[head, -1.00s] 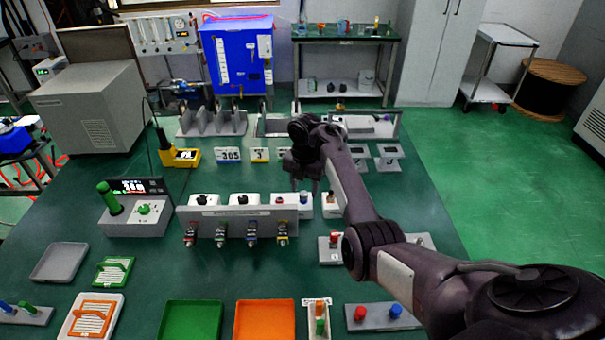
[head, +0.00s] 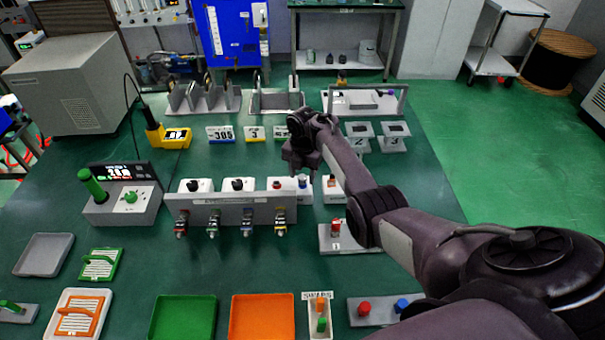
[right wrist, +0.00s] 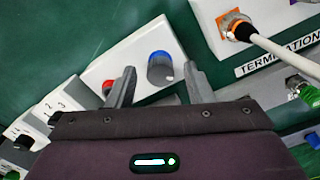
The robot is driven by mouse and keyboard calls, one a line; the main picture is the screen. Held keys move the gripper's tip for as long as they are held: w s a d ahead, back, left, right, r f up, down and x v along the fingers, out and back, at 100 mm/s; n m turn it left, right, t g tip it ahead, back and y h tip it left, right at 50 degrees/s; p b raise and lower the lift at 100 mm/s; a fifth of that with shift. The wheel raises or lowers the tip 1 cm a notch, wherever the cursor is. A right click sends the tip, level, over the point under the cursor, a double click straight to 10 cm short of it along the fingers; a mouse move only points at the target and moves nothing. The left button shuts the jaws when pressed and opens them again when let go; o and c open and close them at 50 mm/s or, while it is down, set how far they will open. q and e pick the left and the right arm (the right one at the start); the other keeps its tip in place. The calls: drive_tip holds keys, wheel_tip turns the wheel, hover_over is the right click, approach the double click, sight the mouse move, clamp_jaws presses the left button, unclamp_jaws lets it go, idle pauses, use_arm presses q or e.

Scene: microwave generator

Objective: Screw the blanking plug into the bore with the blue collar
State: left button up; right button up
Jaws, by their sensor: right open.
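My right gripper (head: 300,165) is over the right end of the row of white blocks. In the right wrist view its two open fingers (right wrist: 157,85) are on either side of a grey-blue cylinder with a blue top (right wrist: 160,66), which stands on a white block; I cannot tell whether they touch it. This blue-topped piece also shows in the head view (head: 303,181). A grey rail holds several fittings with coloured collars, one of them the blue collar (head: 247,222). I cannot tell for certain which piece is the blanking plug. My left gripper is out of view.
Green (head: 184,318) and orange (head: 262,318) trays lie in front. Table between rail and trays is clear.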

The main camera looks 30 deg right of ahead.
drive_tip(key=c, duration=1)
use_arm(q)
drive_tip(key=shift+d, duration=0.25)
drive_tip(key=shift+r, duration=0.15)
